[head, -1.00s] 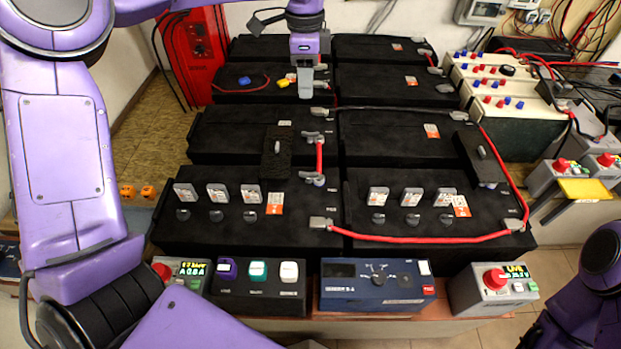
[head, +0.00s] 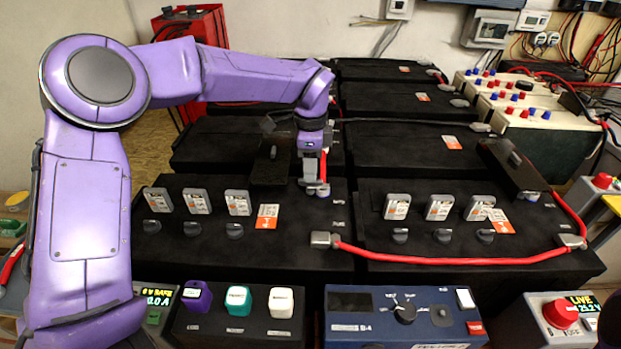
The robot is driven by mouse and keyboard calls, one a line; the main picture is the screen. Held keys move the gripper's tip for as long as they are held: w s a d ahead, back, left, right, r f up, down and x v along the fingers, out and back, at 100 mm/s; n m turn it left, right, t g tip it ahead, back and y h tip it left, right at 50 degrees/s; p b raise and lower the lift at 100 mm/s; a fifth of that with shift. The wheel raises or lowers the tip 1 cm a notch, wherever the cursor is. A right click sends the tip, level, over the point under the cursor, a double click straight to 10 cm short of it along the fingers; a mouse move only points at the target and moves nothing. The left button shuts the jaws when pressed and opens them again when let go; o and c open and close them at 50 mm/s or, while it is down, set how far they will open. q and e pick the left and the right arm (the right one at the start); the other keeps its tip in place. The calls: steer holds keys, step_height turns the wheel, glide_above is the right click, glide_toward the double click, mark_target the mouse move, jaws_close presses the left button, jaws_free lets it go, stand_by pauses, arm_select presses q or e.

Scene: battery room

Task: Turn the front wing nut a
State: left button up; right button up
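The front wing nut sits at the grey clamp (head: 317,188) at the front end of a short red link (head: 323,165) between two black battery blocks. My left gripper (head: 313,178) points straight down over this clamp, at or very near it. The fingers cover most of the nut, so I cannot tell whether they grip it or which way it is turned. The link's rear clamp is hidden behind my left gripper. My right gripper is not in view.
A long red cable (head: 450,261) runs along the front right battery (head: 370,200). Small grey tags and black knobs stand on the front batteries. A black block (head: 271,167) stands left of my gripper. A blue meter box (head: 350,328) and button boxes line the front edge.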

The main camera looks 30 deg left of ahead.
mark_target(314, 186)
arm_select(q)
steer(key=shift+f, duration=1.6)
steer(key=shift+c, duration=0.3)
jaws_close()
